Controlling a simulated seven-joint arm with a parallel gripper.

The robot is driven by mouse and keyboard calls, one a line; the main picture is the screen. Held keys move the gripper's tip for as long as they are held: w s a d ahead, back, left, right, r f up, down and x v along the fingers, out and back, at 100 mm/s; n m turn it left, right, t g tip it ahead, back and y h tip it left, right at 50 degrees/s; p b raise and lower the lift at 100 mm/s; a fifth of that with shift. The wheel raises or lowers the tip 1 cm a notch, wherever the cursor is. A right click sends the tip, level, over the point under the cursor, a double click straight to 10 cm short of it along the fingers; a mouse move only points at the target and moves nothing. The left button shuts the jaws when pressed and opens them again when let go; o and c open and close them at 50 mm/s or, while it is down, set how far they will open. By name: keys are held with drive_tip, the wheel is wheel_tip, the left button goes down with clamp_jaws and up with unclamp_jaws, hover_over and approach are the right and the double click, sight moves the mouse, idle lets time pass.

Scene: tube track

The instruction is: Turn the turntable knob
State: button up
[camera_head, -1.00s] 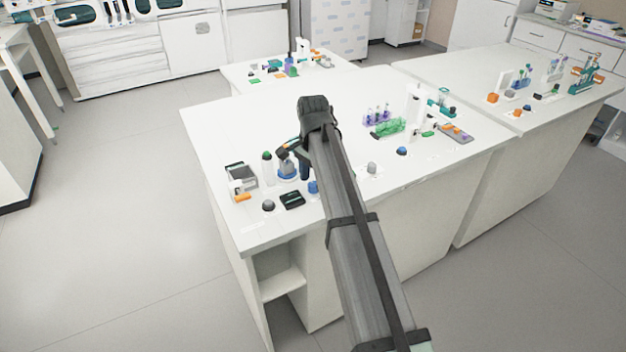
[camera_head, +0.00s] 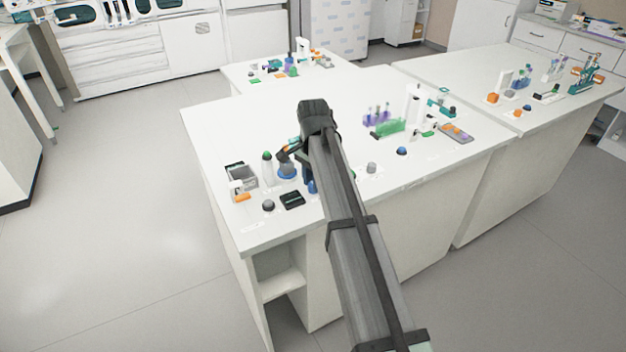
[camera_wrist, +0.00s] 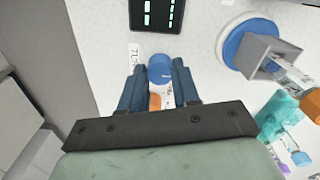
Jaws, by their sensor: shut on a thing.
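The blue knob (camera_wrist: 160,68) stands on the white bench beside a printed label that is partly hidden. In the head view it shows as a small blue shape (camera_head: 311,187) beside my arm. My gripper (camera_wrist: 161,65) is shut on the knob, with one dark blue finger on each side of it. An orange piece (camera_wrist: 155,102) shows between the fingers. A blue round turntable (camera_wrist: 233,43) carrying a grey open box lies to the right in the wrist view. It also shows in the head view (camera_head: 287,173), partly behind my gripper.
A teal part (camera_wrist: 281,114) is at right in the wrist view. In the head view, a grey tray (camera_head: 241,178) and a grey dome (camera_head: 268,206) are nearby. The bench's front edge is close.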

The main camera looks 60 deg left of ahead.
drive_tip(key=shift+n, duration=0.4)
clamp_jaws()
drive_tip(key=n, duration=0.7)
drive_tip(key=shift+n, duration=0.3)
drive_tip(key=n, duration=0.3)
drive_tip(key=shift+n, duration=2.1)
drive_tip(key=o, duration=1)
unclamp_jaws()
